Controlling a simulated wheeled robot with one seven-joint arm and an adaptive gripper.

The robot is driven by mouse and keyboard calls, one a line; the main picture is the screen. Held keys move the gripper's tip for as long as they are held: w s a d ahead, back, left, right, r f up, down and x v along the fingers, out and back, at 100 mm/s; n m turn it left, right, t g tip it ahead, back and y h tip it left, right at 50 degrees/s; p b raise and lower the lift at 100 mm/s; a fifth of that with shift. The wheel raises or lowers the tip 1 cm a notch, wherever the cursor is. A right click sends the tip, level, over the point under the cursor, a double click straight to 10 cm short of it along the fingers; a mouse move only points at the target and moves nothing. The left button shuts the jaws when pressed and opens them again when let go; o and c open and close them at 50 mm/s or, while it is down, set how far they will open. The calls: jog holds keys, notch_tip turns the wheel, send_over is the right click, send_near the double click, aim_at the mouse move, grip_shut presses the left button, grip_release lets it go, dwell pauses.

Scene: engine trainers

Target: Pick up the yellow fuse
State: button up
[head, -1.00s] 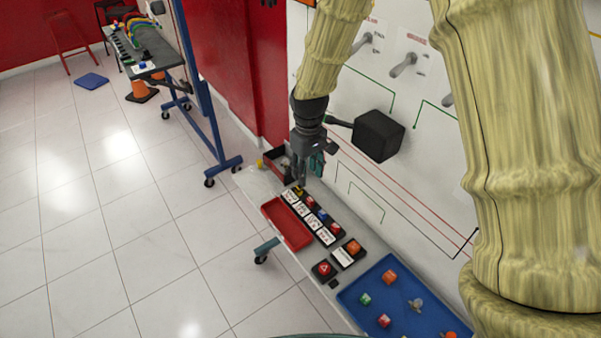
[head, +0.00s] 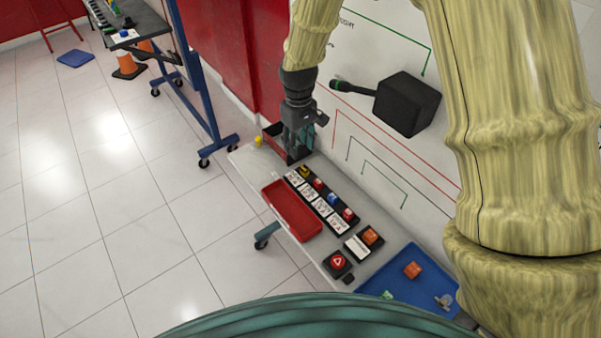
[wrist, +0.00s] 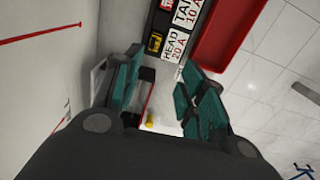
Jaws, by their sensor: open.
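A yellow fuse (head: 304,171) sits in the far end of a black fuse strip on the bench. In the wrist view the yellow fuse (wrist: 156,42) lies beside the label "HEAD 20 A", beyond my fingertips. My gripper (head: 297,152) is over the bench's far end, behind the strip. Its teal fingers (wrist: 160,88) are apart with nothing held between them. A second small yellow object (head: 257,141) stands at the bench's far left corner; it shows between the fingers in the wrist view (wrist: 149,119). I cannot tell what it is.
A red tray (head: 290,212) lies left of the strip. A dark red-sided box (head: 274,141) is close to my gripper. A black block with a handle (head: 407,104) juts from the white panel on the right. A blue tray (head: 395,282) holds loose pieces nearer me.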

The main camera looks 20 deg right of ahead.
aim_at(303, 166)
jog(key=f, duration=0.1)
jog(key=d+f, duration=0.1)
jog(key=f, duration=0.1)
jog(key=shift+s+d+p, duration=0.2)
jog(key=shift+s+p, duration=0.05)
jog(key=shift+p, duration=0.05)
jog(key=shift+d+f, duration=0.1)
jog(key=shift+f, duration=0.35)
jog(key=shift+w+a+f+p, duration=0.2)
jog(key=shift+f+p, duration=0.2)
jog(key=shift+f, duration=0.75)
jog(key=shift+w+a+f+p, duration=0.15)
jog(key=shift+f+p, duration=0.2)
jog(key=shift+f, duration=0.8)
jog(key=shift+d+f, duration=0.15)
jog(key=shift+f, duration=0.6)
jog(key=c, duration=0.8)
